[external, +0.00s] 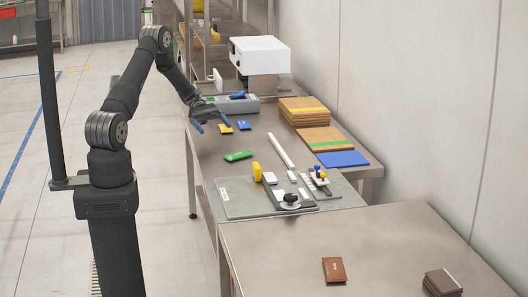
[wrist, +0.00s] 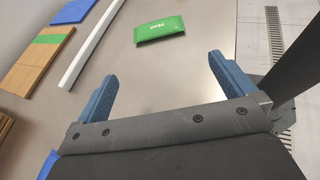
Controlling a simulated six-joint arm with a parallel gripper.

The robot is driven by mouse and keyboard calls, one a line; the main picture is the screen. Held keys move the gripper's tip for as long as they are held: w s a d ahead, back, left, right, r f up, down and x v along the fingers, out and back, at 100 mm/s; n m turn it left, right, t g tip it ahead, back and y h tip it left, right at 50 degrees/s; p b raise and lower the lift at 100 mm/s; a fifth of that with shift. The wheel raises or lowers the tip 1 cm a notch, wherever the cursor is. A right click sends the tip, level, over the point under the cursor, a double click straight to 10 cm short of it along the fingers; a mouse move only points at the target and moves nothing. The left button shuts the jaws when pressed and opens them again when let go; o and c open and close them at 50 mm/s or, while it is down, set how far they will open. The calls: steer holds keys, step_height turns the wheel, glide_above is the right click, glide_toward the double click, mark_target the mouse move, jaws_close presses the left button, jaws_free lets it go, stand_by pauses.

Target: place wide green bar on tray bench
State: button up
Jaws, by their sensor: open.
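The wide green bar (external: 238,156) lies flat on the steel bench (external: 205,155), left of the middle of the external view. In the wrist view the green bar (wrist: 160,30), with white lettering, lies ahead of my fingers and apart from them. My gripper (external: 212,125) is open and empty above the bench, just behind the bar in the external view. Its two blue fingers also show in the wrist view (wrist: 163,72). A second steel bench (external: 300,238) stands in front. I cannot tell which surface is the tray bench.
A yellow packet (external: 244,125) and a blue one (external: 225,127) lie near my gripper. Stacked wooden boards (external: 303,110) are at right.

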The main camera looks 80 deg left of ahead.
glide_toward(237, 153)
steer(key=shift+w+d+f, duration=0.3)
steer(key=shift+d+f, duration=0.3)
steer(key=shift+d, duration=0.1)
steer(key=shift+x, duration=2.75)
steer(key=shift+w+r, duration=0.15)
steer(key=shift+r, duration=0.05)
steer(key=c, duration=0.9)
